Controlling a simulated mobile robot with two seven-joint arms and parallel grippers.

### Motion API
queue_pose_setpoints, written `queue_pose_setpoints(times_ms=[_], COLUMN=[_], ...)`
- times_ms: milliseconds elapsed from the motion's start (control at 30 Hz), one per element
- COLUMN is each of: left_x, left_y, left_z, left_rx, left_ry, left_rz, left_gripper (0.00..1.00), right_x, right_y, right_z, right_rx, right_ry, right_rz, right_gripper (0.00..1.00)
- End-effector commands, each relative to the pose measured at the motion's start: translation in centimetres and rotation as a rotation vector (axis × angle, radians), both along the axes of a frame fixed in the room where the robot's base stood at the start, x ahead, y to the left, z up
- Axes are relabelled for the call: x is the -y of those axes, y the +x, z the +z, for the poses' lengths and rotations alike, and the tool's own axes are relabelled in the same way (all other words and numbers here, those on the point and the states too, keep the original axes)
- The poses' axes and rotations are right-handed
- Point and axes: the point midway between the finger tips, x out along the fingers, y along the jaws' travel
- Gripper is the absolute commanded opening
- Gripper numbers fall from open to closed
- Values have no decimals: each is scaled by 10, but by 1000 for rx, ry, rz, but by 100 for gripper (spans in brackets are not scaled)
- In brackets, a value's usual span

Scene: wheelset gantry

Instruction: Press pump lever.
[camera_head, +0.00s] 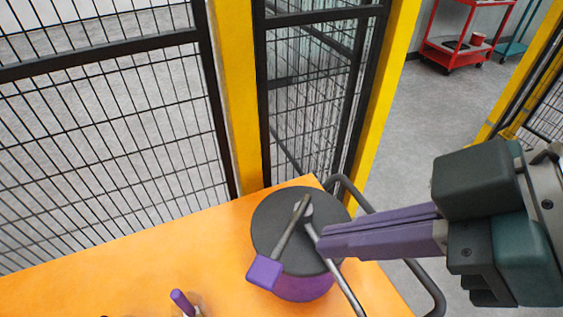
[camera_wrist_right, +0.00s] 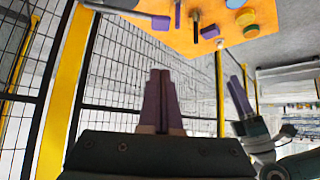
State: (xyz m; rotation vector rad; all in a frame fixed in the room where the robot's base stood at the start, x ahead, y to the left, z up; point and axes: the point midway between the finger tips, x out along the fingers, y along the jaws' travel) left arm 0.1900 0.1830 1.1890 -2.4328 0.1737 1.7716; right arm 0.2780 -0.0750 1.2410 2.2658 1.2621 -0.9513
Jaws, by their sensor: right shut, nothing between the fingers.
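The pump (camera_head: 290,285) is a round purple body with a dark grey lid on the orange table. Its lever (camera_head: 291,228) slants across the lid and ends in a purple pad (camera_head: 264,271) at the near left edge. A metal rod also runs from the lid's middle toward the lower right. My right gripper (camera_head: 322,243) points left with its purple fingers together and empty, right of the lever pad and over or beside the lid's right edge. Its shut fingers also show in the wrist view (camera_wrist_right: 160,75). My left gripper (camera_wrist_right: 239,97) shows only in the wrist view; its opening is unclear.
The orange table (camera_head: 120,265) also bears a small purple-handled item (camera_head: 182,302). A bent metal rail (camera_head: 436,295) runs along its right side. Black mesh fencing (camera_head: 110,120) and a yellow post (camera_head: 236,90) stand behind. A red cart (camera_head: 462,45) stands far right.

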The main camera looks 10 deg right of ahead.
Motion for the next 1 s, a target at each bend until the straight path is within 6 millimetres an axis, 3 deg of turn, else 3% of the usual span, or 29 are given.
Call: queue_pose_setpoints(times_ms=[100,600,1000], left_x=[1,1,0], left_y=[0,0,0], left_z=[-11,-8,-3], left_rx=[1,1,2], left_ry=[-3,-6,-1], left_rz=[2,4,2], left_gripper=[50,50,50], right_x=[1,-4,-51], right_y=[2,5,31], right_z=[-10,-13,-66], right_rx=[5,4,2], right_ry=[4,11,12], right_rz=[17,18,18], right_gripper=[0,0,0])
